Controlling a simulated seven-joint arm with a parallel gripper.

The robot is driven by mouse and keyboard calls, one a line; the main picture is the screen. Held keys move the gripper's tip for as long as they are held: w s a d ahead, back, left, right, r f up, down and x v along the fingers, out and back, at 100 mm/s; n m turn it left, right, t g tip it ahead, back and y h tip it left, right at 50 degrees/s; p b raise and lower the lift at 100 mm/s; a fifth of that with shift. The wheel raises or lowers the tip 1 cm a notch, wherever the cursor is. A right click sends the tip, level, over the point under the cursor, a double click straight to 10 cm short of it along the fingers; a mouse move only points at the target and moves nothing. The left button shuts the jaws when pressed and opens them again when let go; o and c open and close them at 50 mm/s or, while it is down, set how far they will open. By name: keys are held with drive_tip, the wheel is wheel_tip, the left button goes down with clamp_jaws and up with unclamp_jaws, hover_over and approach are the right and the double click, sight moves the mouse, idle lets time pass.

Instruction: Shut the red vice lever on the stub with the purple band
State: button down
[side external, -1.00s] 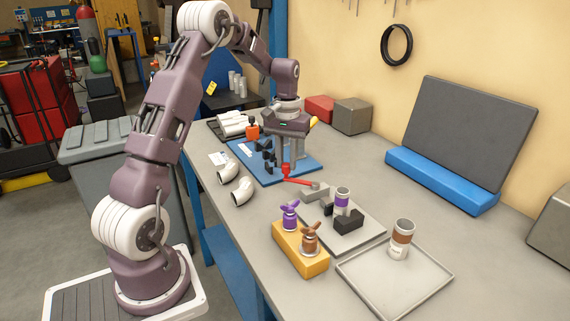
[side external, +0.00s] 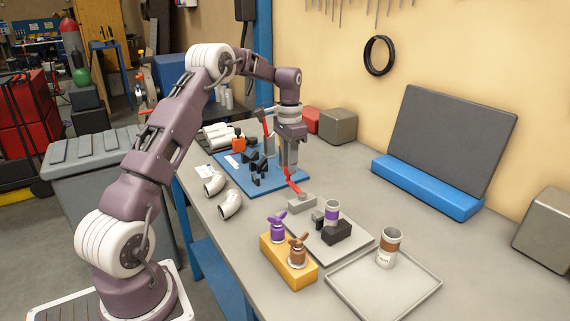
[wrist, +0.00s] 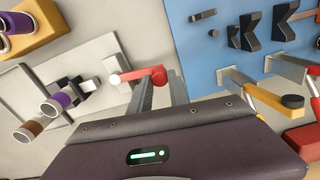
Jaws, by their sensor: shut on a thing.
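The stub with the purple band (side external: 332,211) stands upright between the dark jaws of the vice (side external: 337,232) on a grey tray. It also shows in the wrist view (wrist: 61,101). The vice's grey block (side external: 302,204) carries the red lever (side external: 293,185), which points away from the stub toward the blue mat. In the wrist view the red lever (wrist: 133,75) runs from the block to a round red knob between my fingertips. My gripper (side external: 290,172) is shut on that lever end; its exact contact is partly hidden by the fingers.
A stub with a brown band (side external: 388,247) stands in an empty-looking tray at the right. A yellow block (side external: 288,262) with purple and brown winged pieces is in front. White elbows (side external: 230,205) lie left. The blue mat (side external: 240,180) holds black parts and tools behind.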

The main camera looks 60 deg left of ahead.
drive_tip(key=shift+w+m, duration=0.3)
drive_tip(key=shift+m, duration=0.1)
drive_tip(key=c, duration=1.2)
unclamp_jaws()
drive_tip(key=shift+c, duration=0.2)
drive_tip(key=shift+r, duration=0.1)
wheel_tip(320, 180, up, 7)
drive_tip(key=shift+f, duration=0.1)
